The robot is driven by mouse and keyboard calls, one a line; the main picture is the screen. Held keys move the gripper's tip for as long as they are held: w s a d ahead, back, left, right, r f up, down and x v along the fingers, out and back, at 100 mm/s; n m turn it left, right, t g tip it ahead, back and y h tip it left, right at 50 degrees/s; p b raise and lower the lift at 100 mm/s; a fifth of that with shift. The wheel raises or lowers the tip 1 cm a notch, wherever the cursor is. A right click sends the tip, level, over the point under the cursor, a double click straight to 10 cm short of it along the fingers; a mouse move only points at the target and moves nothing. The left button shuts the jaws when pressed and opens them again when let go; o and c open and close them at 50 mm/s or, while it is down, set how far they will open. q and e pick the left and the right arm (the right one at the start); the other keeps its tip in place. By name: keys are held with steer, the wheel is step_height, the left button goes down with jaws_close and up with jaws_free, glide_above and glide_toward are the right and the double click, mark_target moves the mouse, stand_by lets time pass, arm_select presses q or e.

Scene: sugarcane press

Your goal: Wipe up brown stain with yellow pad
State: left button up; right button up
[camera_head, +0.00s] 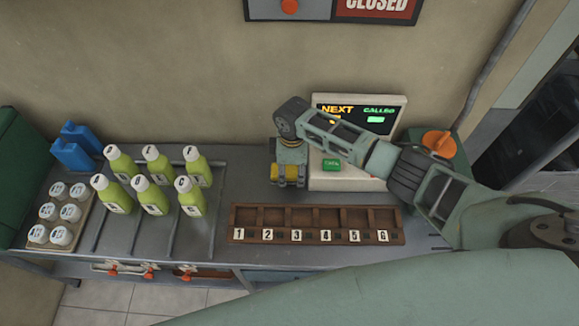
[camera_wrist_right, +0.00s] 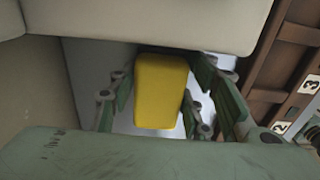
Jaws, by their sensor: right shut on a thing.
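The yellow pad (camera_head: 291,172) is held in my right gripper (camera_head: 291,182), low over the counter just left of the white display box. In the right wrist view the yellow pad (camera_wrist_right: 160,92) sits between the green fingers of the right gripper (camera_wrist_right: 160,100), which are shut on it. I cannot tell whether the pad touches the counter. No brown stain shows in either view; the arm, gripper and pad may hide it. My left gripper is not in view.
A numbered wooden rack (camera_head: 315,224) lies in front of the pad. The display box (camera_head: 345,182) stands right of it. Several green bottles (camera_head: 150,195), white-capped containers (camera_head: 60,215) and blue jugs (camera_head: 72,150) stand left. Bare counter (camera_head: 247,180) shows left of the gripper.

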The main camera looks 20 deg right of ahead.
steer(key=r+p, duration=0.1)
steer(key=r, duration=0.2)
steer(key=shift+d+p, duration=0.35)
steer(key=shift+p, duration=0.05)
steer(key=shift+a+r+p, duration=0.25)
steer(key=shift+r+p, duration=0.35)
steer(key=shift+p, duration=0.15)
steer(key=shift+a+r+p, duration=0.15)
steer(key=shift+r+p, duration=0.6)
steer(key=shift+p, duration=0.05)
steer(key=shift+d+r+p, duration=0.2)
steer(key=shift+r+p, duration=0.8)
steer(key=shift+p, duration=0.05)
steer(key=shift+r+p, duration=0.3)
steer(key=shift+a, duration=0.1)
